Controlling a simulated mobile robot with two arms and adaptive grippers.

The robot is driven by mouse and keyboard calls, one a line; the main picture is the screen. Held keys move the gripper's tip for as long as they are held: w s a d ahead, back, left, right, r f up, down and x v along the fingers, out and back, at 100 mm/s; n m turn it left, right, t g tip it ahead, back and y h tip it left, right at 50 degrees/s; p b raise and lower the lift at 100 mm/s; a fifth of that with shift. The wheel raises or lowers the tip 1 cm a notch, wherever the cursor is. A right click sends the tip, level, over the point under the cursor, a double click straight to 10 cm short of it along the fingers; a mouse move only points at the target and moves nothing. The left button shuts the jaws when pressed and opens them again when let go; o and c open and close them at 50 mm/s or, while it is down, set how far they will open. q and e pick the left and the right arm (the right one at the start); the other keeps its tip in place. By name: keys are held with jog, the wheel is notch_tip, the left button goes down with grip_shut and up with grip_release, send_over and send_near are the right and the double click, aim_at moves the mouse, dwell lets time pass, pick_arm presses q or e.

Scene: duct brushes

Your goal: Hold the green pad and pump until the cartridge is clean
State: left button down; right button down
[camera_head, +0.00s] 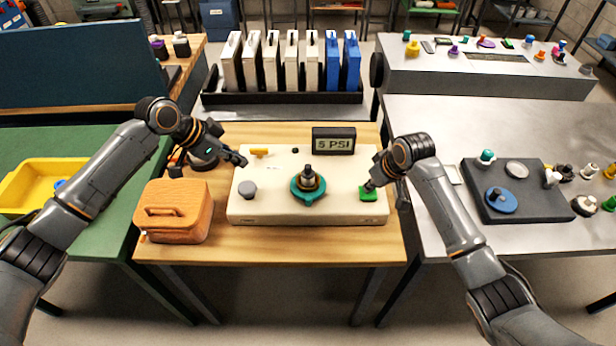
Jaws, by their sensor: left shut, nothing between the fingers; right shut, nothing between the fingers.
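A cream panel box (280,217) stands on the wooden table. The green pad (369,196) is at its right front. My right gripper (369,186) is shut, its tips right at the top of the pad; I cannot tell if they press it. My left gripper (241,160) is shut and empty, above the panel's left back, just left of a yellow handle (260,150). A grey round knob (247,189) sits at the left front. A dark, upright piece (308,178), perhaps the cartridge, stands in a teal ring (308,196) mid-panel. The display (334,141) reads 5 PSI.
An orange-brown wooden case (174,212) stands left of the panel. Behind it is a dark rack (283,98) of white and blue upright units. A yellow bin (40,185) is at the far left. A dark tray (520,207) with small parts lies on the right metal table.

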jog(key=shift+r, duration=3.5)
